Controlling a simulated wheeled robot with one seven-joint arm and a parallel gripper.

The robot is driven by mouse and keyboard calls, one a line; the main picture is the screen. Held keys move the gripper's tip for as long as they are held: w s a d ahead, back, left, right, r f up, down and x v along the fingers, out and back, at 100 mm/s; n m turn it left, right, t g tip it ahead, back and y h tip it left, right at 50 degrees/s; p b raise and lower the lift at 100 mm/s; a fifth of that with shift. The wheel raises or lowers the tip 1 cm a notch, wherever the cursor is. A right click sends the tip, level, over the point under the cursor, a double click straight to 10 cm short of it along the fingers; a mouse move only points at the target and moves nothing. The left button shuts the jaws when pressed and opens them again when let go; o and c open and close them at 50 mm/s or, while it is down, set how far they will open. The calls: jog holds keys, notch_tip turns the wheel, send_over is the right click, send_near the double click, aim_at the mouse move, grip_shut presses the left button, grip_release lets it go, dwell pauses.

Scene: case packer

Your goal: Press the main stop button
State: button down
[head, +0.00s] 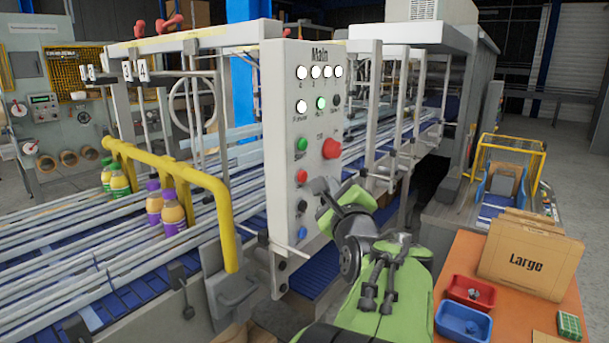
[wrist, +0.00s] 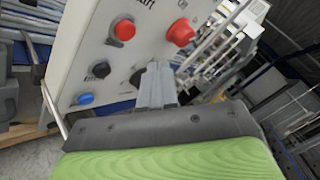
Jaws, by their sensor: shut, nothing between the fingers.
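The white control panel (head: 282,95) headed "Main" stands in the middle of the head view. A large red button (head: 331,148) sticks out on its right half; the wrist view shows it too (wrist: 180,33). A smaller red button (head: 302,176) sits lower left, below a green button (head: 302,144); the wrist view shows this red one (wrist: 124,29) as well. The small labels are not readable enough to name either. My gripper (wrist: 156,68) is shut and empty, in front of the panel's lower right part. Its fingertips show below both red buttons and partly cover a dark knob (wrist: 138,77).
A black knob (wrist: 99,69) and a blue button (wrist: 86,99) lie left of my fingers. A yellow rail (head: 180,172) and conveyor lanes with bottles run left of the panel. An orange table (head: 460,275) with a "Large" carton (head: 525,262) stands to the right.

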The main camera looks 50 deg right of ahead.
jog(key=shift+w+a+p, duration=0.15)
jog(key=shift+w+p, duration=0.25)
jog(key=shift+w, duration=1.3)
dwell(0.6)
jog(key=shift+w, duration=0.4)
jog(key=shift+w+a, duration=0.1)
jog(key=shift+w, duration=0.4)
dwell(0.6)
jog(key=shift+s, duration=0.9)
jog(key=s, duration=0.1)
jog(key=s+b, duration=0.1)
jog(key=s, duration=0.3)
jog(key=shift+d, duration=0.3)
